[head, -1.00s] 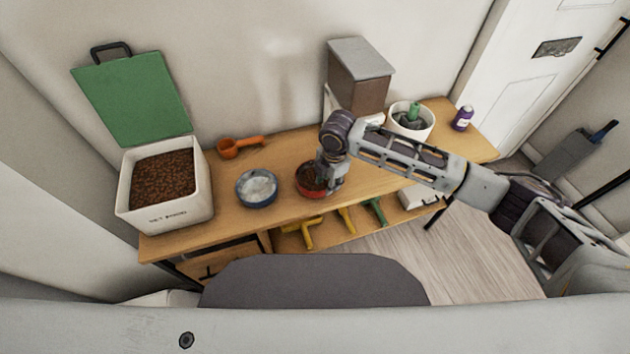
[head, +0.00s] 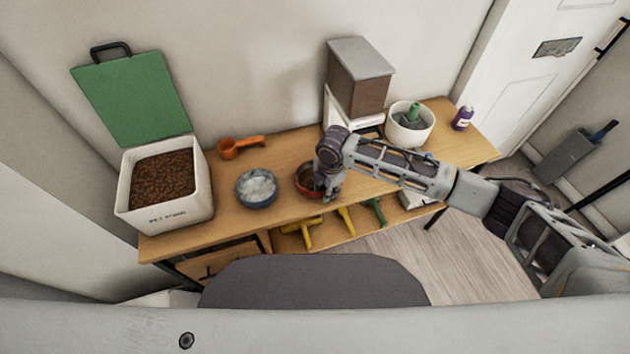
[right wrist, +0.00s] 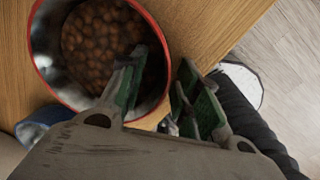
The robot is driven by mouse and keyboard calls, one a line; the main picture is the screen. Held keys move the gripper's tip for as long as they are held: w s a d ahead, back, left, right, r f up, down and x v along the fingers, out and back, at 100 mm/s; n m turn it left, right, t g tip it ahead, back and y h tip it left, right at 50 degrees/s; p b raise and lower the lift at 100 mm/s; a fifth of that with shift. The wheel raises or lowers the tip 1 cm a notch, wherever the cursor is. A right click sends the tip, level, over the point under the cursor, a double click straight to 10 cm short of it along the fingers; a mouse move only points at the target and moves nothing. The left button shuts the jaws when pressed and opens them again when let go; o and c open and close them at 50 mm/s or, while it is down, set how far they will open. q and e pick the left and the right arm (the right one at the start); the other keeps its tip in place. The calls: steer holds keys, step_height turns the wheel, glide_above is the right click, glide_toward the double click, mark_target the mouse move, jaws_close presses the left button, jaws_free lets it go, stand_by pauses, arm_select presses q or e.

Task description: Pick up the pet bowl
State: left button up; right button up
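The red pet bowl (head: 303,184) with brown kibble sits near the front edge of the wooden table. It also shows in the right wrist view (right wrist: 158,72), with the kibble inside. My right gripper (head: 326,194) is low at the bowl's right front side and hides part of it. In the right wrist view my right gripper (right wrist: 158,92) has its green-padded fingers apart, one inside the bowl and one outside, with the rim between them. I cannot tell whether either finger touches the wall. A blue bowl (head: 257,203) with pale contents stands to the left. My left gripper is not in view.
A white bin of kibble (head: 165,215) with a raised green lid (head: 135,98) stands at the left. An orange scoop (head: 232,148) lies behind the bowls. A brown dispenser (head: 357,88), a white pot (head: 408,140) and a purple bottle (head: 462,120) stand to the right.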

jaws_close()
steer(key=shift+r, duration=0.15)
step_height(320, 180, up, 10)
stand_by(0.8)
stand_by(0.4)
